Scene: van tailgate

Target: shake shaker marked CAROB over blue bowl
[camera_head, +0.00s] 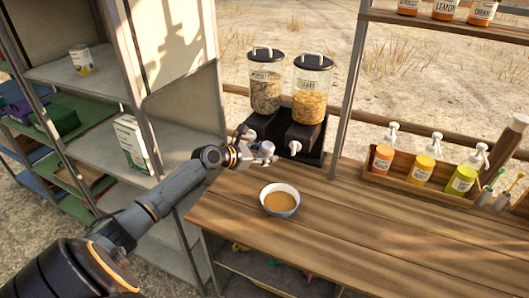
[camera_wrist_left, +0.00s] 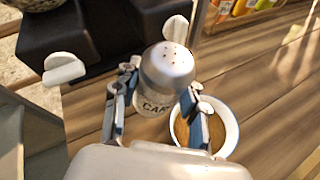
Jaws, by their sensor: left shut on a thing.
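The blue bowl (camera_head: 280,200) stands on the wooden counter and holds brown contents. It also shows in the left wrist view (camera_wrist_left: 232,128), partly hidden by a gripper finger. My left gripper (camera_head: 262,152) is behind and left of the bowl in the head view. In the left wrist view the gripper (camera_wrist_left: 158,108) is shut on a shaker (camera_wrist_left: 165,75) with a domed metal top pierced with holes. Its label shows the letters "CA"; the rest is hidden. The shaker looks beside the bowl, not over it. My right gripper is not in view.
Two dispensers (camera_head: 312,90) with black bases stand just behind my left gripper. Pump bottles (camera_head: 422,166) sit in a wooden rack at the right. Shelves with a white-green carton (camera_head: 131,143) stand at the left. The counter's front right is clear.

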